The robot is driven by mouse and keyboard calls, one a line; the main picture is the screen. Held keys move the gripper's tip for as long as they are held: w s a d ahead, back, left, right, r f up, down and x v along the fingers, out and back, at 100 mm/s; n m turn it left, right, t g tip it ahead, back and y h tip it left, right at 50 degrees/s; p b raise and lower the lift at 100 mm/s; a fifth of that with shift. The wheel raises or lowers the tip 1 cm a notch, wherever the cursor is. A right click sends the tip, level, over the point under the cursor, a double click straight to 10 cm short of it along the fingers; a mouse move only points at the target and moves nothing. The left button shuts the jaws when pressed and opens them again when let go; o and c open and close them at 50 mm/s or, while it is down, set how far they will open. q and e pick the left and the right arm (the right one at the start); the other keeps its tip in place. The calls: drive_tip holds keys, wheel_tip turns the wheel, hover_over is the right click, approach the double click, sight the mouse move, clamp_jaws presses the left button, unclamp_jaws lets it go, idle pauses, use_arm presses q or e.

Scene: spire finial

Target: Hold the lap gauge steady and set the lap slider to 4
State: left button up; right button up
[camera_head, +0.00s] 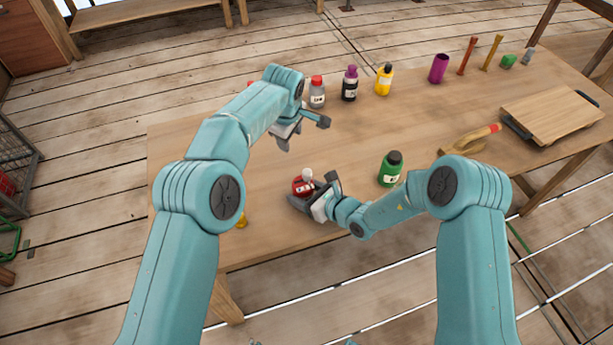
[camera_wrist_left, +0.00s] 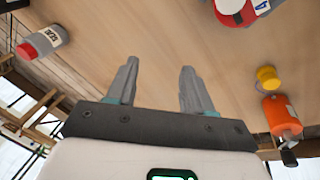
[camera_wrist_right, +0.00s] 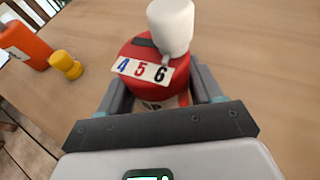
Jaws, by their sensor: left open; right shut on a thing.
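The lap gauge is a round red body (camera_head: 303,187) on the near part of the table, with a white plate numbered 4, 5, 6 in the right wrist view (camera_wrist_right: 142,69). The white lap slider knob (camera_wrist_right: 172,25) stands at the 6 end of that plate; it also shows in the head view (camera_head: 308,174). My right gripper (camera_head: 312,191) is shut around the gauge's red body. My left gripper (camera_head: 304,133) is open and empty above the table, beyond the gauge. The gauge is partly cut off in the left wrist view (camera_wrist_left: 234,12).
A green bottle (camera_head: 391,168) stands right of my right gripper. Grey (camera_head: 317,95), black (camera_head: 350,86) and yellow (camera_head: 384,82) bottles line the far edge. A small yellow piece (camera_wrist_right: 66,65) and an orange container (camera_wrist_right: 22,45) are near the gauge. A wooden board (camera_head: 550,112) lies at right.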

sight(303, 176)
use_arm(q)
drive_tip(key=w+a+f+m+t+h, duration=0.4)
drive_tip(key=w+a+f+m+t, duration=0.25)
drive_tip(key=m, duration=0.25)
drive_tip(key=s+m+h, duration=0.1)
drive_tip(key=s+m, duration=0.1)
drive_tip(key=s+d+f+m+h, duration=0.1)
drive_tip(key=s+m+h, duration=0.1)
drive_tip(key=s, duration=0.1)
drive_tip(key=s+m+t+h, duration=0.1)
drive_tip(key=s+m, duration=0.1)
drive_tip(key=s, duration=0.1)
drive_tip(key=shift+d+f+m+h, duration=0.25)
drive_tip(key=shift+m+h, duration=0.05)
drive_tip(key=s+r+m+h, duration=0.2)
drive_tip(key=s+m+h, duration=0.45)
drive_tip(key=s, duration=0.55)
drive_tip(key=shift+m+y, duration=0.25)
drive_tip(key=shift+m, duration=0.1)
drive_tip(key=x, duration=1.1)
drive_tip(key=shift+s+d+f, duration=0.1)
drive_tip(key=shift+d+f, duration=0.1)
drive_tip(key=shift+f, duration=0.2)
drive_tip(key=shift+c, duration=0.3)
clamp_jaws()
